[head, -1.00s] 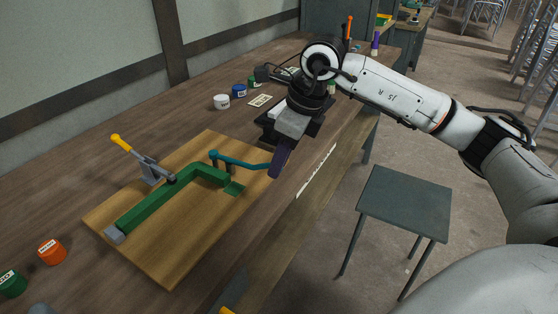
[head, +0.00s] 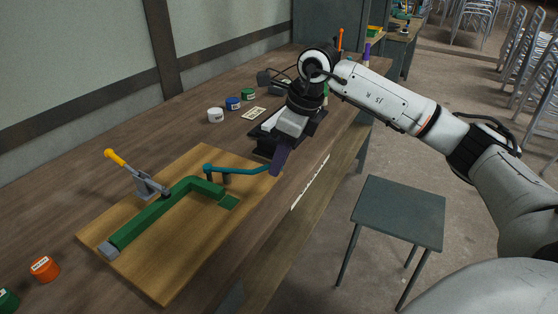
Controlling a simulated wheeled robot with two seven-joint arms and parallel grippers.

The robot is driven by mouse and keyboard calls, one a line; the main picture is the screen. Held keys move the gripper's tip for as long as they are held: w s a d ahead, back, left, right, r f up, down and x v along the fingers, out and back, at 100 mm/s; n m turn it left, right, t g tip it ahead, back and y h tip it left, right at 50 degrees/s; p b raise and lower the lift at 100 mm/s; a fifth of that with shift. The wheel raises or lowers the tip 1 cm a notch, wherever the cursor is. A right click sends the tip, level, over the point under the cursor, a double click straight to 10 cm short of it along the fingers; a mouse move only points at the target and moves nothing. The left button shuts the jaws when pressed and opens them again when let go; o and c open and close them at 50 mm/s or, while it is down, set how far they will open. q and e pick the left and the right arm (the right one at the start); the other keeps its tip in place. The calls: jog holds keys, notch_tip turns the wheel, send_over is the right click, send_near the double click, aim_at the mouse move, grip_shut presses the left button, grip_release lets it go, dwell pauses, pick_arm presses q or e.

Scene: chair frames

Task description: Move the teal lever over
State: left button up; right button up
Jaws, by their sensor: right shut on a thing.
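The teal lever (head: 240,171) is a thin bar. It runs from a teal pivot post at its left end, on a wooden board, rightward past the board's right edge. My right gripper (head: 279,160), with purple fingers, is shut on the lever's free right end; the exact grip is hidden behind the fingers. A green L-shaped frame (head: 152,219) lies on the board in front of the lever, near a small green square patch (head: 229,202). My left gripper is not in view.
A clamp with a yellow handle (head: 115,157) stands on the board's left. White (head: 215,115), blue (head: 233,103) and orange (head: 44,268) pots stand on the bench (head: 60,203). A grey stool (head: 398,212) stands on the floor at right.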

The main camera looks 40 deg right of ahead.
jog(key=shift+d, duration=0.1)
jog(key=shift+w+d+p, duration=0.35)
jog(key=shift+w+d, duration=0.4)
jog(key=shift+w, duration=0.1)
jog(key=o, duration=0.9)
jog(key=v, duration=1)
jog(key=shift+r, duration=0.15)
jog(key=shift+s, duration=0.15)
